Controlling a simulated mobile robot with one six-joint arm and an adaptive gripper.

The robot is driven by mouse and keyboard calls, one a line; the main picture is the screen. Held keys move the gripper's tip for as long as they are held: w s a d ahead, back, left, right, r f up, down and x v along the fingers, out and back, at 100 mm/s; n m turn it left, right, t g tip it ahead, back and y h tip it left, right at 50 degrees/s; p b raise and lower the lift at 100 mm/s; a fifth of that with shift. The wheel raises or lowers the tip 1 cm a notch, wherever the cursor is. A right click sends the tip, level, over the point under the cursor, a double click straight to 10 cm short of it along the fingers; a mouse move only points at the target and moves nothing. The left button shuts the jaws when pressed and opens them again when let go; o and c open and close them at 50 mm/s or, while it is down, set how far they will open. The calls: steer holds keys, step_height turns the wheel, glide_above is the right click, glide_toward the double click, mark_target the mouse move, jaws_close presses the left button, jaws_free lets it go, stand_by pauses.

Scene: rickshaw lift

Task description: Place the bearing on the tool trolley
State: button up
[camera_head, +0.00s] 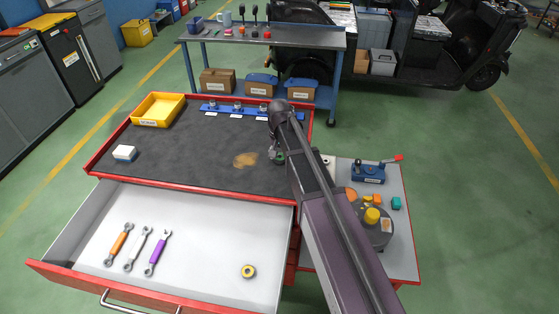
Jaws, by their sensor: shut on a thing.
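The tool trolley has a red rim (240,194) and a dark mat top (190,150). My gripper (278,156) points down over the right part of the mat, near the trolley's right rim. It is shut on a small grey and green thing, likely the bearing (279,157), which the gripper and arm partly hide. I cannot tell whether it touches the mat. A yellow ring with a dark centre (248,271) lies in the open drawer (200,232).
Several wrenches lie in the drawer. A side table (400,250) at right holds a blue tool (368,173). The mat's middle is clear.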

steer(key=shift+f, duration=0.4)
steer(key=o, duration=1.1)
steer(key=shift+o, duration=0.2)
steer(key=shift+r, duration=0.25)
step_height(320, 180, up, 12)
steer(key=p, duration=1.2)
steer(key=s+d+n, duration=0.2)
steer(key=s+d, duration=1.2)
steer(key=s, duration=0.5)
steer(key=shift+d, duration=0.4)
